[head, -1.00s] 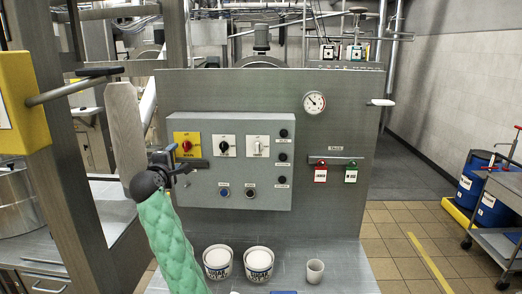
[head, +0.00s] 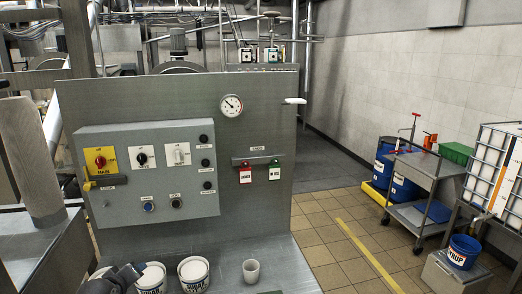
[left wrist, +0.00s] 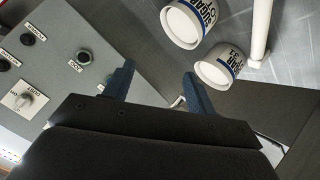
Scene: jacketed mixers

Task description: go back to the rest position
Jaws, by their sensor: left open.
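My left gripper (head: 122,279) is low at the left of the head view, beside the white tubs and below the control panel. In the left wrist view its two blue-grey fingers (left wrist: 158,72) stand apart with nothing between them. The grey control panel (head: 150,198) carries a yellow main switch with a red knob (head: 100,161), two more rotary switches and several buttons. Part of the panel also shows in the left wrist view (left wrist: 55,75), left of the fingers. My right gripper is not in view.
Two white tubs (head: 193,274) (left wrist: 181,24) and a small cup (head: 251,272) stand on the metal bench. A gauge (head: 231,106) and red and green tags hang on the upright plate. A cart (head: 425,175), blue drums and a caged tank (head: 495,175) stand right. Tiled floor between is clear.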

